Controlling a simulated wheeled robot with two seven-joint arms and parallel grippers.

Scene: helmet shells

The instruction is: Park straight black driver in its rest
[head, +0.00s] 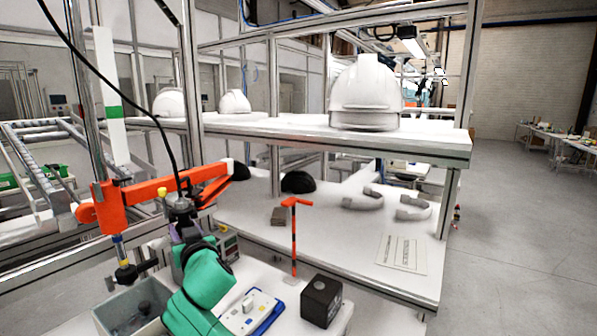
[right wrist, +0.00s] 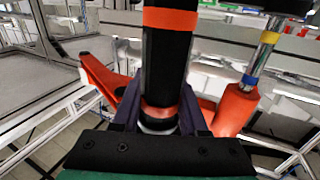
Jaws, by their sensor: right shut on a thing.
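My right gripper (head: 181,212) is in the middle left of the head view, at the end of my green arm. In the right wrist view it is shut on the straight black driver (right wrist: 167,62), a black cylinder with orange bands. In the head view the black driver (head: 180,203) is small and partly hidden, with a black cable running up from it. It is close beside an orange bracket arm (head: 150,190), which also shows in the right wrist view (right wrist: 97,80). I cannot tell whether they touch. I cannot pick out the driver's rest for certain. My left gripper is not in view.
A silver tool with yellow and blue bands (head: 125,262) hangs left, above a grey bin (head: 105,318). White helmet shells (head: 366,90) sit on the shelf.

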